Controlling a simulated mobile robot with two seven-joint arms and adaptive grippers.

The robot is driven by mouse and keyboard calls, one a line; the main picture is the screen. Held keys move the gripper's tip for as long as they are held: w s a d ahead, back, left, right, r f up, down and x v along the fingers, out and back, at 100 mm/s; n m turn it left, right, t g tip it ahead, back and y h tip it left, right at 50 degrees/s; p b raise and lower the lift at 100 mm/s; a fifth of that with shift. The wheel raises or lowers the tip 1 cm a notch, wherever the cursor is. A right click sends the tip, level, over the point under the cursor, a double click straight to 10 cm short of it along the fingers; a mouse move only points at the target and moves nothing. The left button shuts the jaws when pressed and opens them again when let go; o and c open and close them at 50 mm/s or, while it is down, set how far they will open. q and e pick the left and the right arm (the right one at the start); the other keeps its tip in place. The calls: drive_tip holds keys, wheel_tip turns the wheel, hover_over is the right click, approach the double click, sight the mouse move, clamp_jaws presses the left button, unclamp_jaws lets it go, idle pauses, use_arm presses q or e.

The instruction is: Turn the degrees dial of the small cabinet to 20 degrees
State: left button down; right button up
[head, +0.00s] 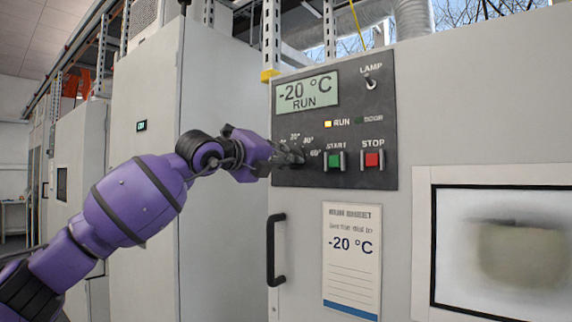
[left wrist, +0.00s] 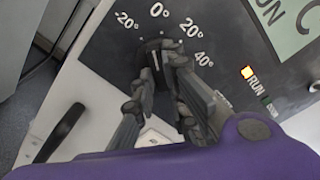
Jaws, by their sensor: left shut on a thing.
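The degrees dial (left wrist: 152,48) is a dark round knob on the black control panel, with printed marks -20°, 0°, 20° and 40° around it in the left wrist view. A pale line on the knob seems to point roughly toward 0°, but the fingers cover part of it. My left gripper (left wrist: 158,75) is shut on the dial, one finger on either side. In the head view my left gripper (head: 290,156) covers most of the dial at the panel's lower left. The display (head: 307,93) reads -20 °C RUN. My right gripper is not in view.
Right of the dial are a green START button (head: 334,160) and a red STOP button (head: 372,159). A LAMP switch (head: 370,82) is above. The RUN light (head: 327,124) glows yellow. A black door handle (head: 275,250) and a sheet reading -20 °C (head: 351,280) are below.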

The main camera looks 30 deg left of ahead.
use_arm(q)
drive_tip(key=m, duration=1.1)
drive_tip(key=shift+a+f, duration=0.15)
drive_tip(key=shift+a, duration=0.1)
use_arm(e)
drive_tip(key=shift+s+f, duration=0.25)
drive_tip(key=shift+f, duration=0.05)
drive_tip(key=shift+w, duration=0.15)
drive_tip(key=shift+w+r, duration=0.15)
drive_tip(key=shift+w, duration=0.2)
use_arm(q)
drive_tip(key=c, duration=1.8)
unclamp_jaws()
drive_tip(key=shift+o, duration=0.2)
drive_tip(key=s, duration=1.2)
drive_tip(key=shift+a, duration=0.45)
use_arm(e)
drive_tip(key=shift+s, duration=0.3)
